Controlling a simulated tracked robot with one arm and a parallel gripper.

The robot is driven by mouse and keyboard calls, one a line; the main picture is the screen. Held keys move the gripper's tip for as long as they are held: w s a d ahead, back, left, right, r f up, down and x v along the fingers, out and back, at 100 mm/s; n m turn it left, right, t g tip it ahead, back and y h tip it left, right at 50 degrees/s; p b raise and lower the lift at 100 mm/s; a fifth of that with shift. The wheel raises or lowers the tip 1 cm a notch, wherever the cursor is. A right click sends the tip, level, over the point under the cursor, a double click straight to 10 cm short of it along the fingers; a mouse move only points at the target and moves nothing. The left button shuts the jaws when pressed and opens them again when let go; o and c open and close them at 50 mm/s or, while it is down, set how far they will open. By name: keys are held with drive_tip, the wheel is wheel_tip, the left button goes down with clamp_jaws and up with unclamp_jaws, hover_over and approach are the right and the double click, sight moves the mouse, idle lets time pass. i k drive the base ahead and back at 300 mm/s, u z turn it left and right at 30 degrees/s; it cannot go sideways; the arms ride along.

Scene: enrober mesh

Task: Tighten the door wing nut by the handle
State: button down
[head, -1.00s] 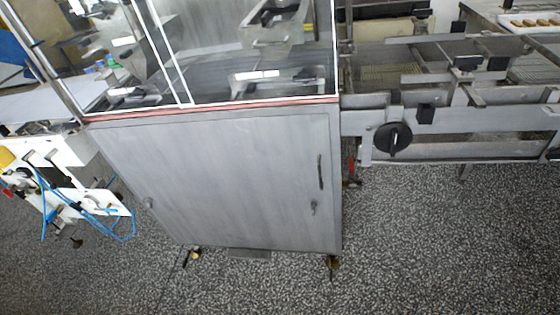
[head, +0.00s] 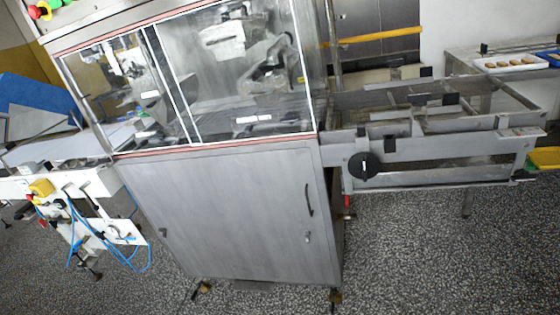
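The grey metal cabinet door (head: 235,215) fills the lower middle of the head view, below the glass panels. A dark, slim upright handle (head: 309,200) is near its right edge. Just below the handle is a small wing nut (head: 307,237); its exact angle is too small to tell. Another small fastener (head: 163,232) is at the door's left edge. The door looks shut. My gripper is not in view.
A black round knob (head: 363,166) is on the conveyor frame (head: 440,176) that sticks out to the right. At left is a white unit with blue hoses (head: 75,225). The speckled floor (head: 430,265) in front at right is clear.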

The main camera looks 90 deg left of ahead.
sight(306, 233)
drive_tip(key=z, duration=0.15)
drive_tip(key=i, duration=0.85)
drive_tip(key=u, duration=3.45)
drive_tip(key=k, duration=0.55)
drive_tip(key=i, duration=0.5)
drive_tip(key=u, duration=0.05)
